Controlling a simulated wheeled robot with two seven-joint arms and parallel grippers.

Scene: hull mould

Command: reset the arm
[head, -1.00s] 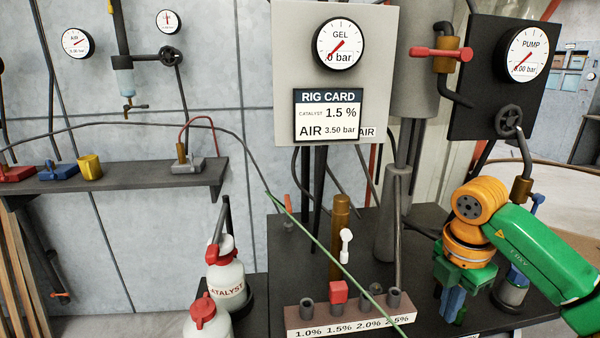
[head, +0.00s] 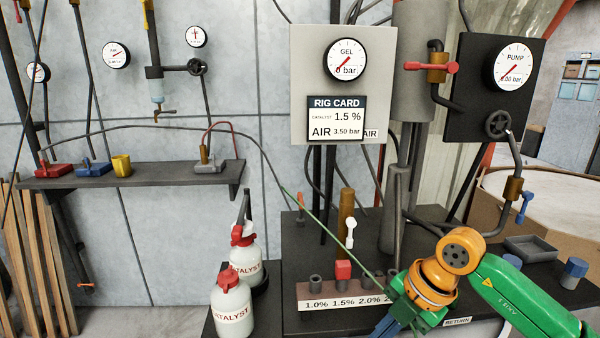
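My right arm comes in from the right in the head view, green with an orange wrist. My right gripper (head: 387,327) hangs low in front of the right end of the catalyst rack (head: 320,301) and hides part of its labels. Its blue fingers point down and left, and their gap is not clear. I see nothing held in them. My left gripper is not in view.
A red block (head: 343,270) stands above the 1.5% label. Two catalyst bottles (head: 246,262) (head: 232,305) stand left of the rack. A thin green line slants behind my gripper. Behind are the rig card (head: 336,118), gauges, pipes and a wall shelf (head: 140,175). A grey tray (head: 531,248) lies at right.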

